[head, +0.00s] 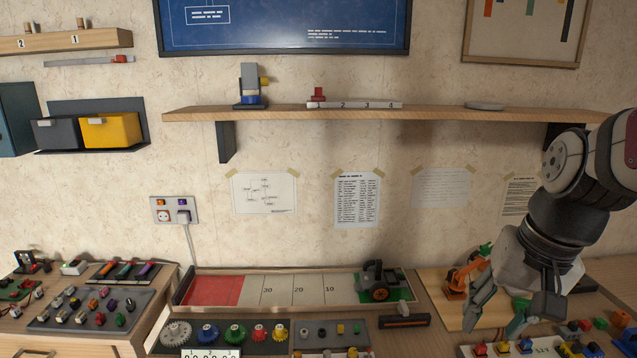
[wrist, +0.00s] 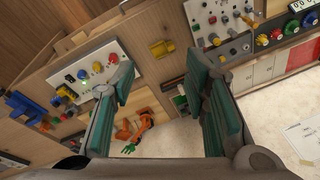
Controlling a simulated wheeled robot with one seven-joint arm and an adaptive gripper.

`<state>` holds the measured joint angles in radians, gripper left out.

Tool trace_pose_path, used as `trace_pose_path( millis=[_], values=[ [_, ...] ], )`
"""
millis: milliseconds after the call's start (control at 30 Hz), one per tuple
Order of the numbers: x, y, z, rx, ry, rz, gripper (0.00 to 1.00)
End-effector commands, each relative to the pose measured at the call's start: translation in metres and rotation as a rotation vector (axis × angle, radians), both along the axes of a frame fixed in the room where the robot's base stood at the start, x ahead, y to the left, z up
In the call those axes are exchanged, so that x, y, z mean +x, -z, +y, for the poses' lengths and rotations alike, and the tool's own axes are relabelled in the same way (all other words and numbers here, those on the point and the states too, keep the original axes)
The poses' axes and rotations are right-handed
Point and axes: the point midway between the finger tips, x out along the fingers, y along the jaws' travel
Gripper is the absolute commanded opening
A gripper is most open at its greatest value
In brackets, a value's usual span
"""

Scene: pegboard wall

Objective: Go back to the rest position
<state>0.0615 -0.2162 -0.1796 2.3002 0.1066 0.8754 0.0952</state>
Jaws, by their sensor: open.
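My gripper (head: 500,305) is at the right of the head view, above the right part of the work table, with its fingers pointing down. In the wrist view my gripper (wrist: 160,95) has its two teal-padded fingers spread wide apart with nothing between them. A small orange robot arm model (head: 458,280) stands behind and left of the gripper in the head view. The orange model (wrist: 135,130) also shows between the fingers in the wrist view. The fingers do not appear to touch anything.
A long track board (head: 300,290) with a dark wheeled toy (head: 378,282) lies left of the gripper. A panel with coloured knobs (head: 545,347) is below it. A wooden shelf (head: 430,114) runs along the wall above. Boards of small parts (head: 95,310) fill the left table.

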Motion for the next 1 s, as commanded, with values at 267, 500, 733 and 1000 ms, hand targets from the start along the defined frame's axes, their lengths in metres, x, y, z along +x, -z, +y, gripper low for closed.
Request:
trace_pose_path(
  millis=[267, 500, 733, 1000],
  values=[
    [-0.075, -0.034, 0.040, -0.091, -0.227, -0.110, 0.41],
    [-0.117, -0.038, 0.052, -0.172, -0.343, -0.163, 0.41],
    [-0.126, -0.038, 0.054, -0.191, -0.367, -0.172, 0.41],
    [-0.126, -0.038, 0.054, -0.191, -0.367, -0.172, 0.41]
  ],
)
